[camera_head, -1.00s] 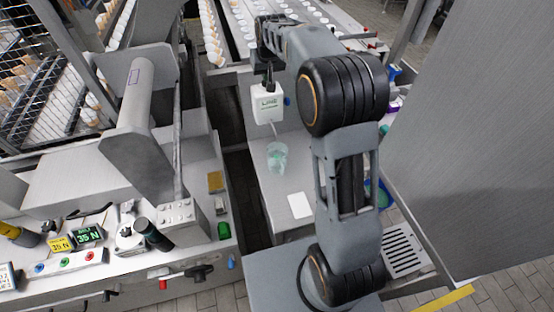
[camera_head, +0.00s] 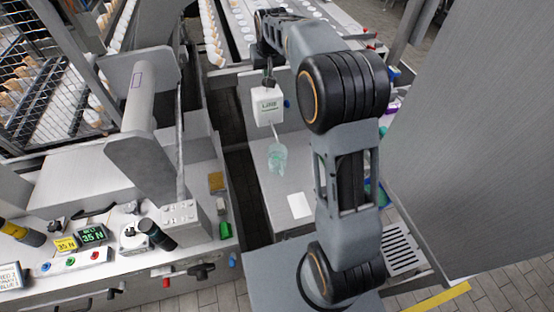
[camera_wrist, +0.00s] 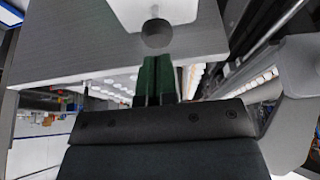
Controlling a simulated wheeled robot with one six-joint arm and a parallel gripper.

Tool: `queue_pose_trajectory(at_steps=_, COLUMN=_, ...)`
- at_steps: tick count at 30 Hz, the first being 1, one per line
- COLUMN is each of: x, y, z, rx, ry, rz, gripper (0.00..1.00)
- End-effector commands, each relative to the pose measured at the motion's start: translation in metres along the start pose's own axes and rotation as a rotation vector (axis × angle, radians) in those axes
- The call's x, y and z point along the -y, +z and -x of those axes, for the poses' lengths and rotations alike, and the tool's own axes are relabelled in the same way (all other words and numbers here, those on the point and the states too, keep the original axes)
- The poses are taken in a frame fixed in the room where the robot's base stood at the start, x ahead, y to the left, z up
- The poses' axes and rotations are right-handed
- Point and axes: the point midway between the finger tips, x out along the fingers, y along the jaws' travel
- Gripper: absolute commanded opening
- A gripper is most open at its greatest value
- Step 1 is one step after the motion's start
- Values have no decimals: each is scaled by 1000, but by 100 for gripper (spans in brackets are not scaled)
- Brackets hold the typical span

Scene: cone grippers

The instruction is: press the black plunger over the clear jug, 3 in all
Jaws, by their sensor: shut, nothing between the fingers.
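In the wrist view, the dark green fingers (camera_wrist: 157,78) lie side by side. The round black plunger knob (camera_wrist: 156,33) shows just past their tips, in front of the pale box. In the head view the plunger is hard to tell from the fingers. Whether they touch it is unclear.
A white card (camera_head: 299,206) lies on the counter in front of the jug. A large grey panel (camera_head: 480,130) stands to the right. To the left, past a dark gap, a bench carries a grey machine (camera_head: 150,150) and a black cylinder (camera_head: 157,234).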

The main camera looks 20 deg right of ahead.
Motion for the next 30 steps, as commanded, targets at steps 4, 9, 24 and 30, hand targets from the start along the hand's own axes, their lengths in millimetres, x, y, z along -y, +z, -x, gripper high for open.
queue_pose_trajectory(at_steps=4, x=0, y=0, z=0, rx=-1, ry=0, rz=0, gripper=0)
queue_pose_trajectory(at_steps=9, x=0, y=0, z=0, rx=-1, ry=0, rz=0, gripper=0)
queue_pose_trajectory(at_steps=24, x=0, y=4, z=-10, rx=-1, ry=0, rz=0, gripper=0)
queue_pose_trajectory(at_steps=30, x=0, y=7, z=-17, rx=-1, ry=0, rz=0, gripper=0)
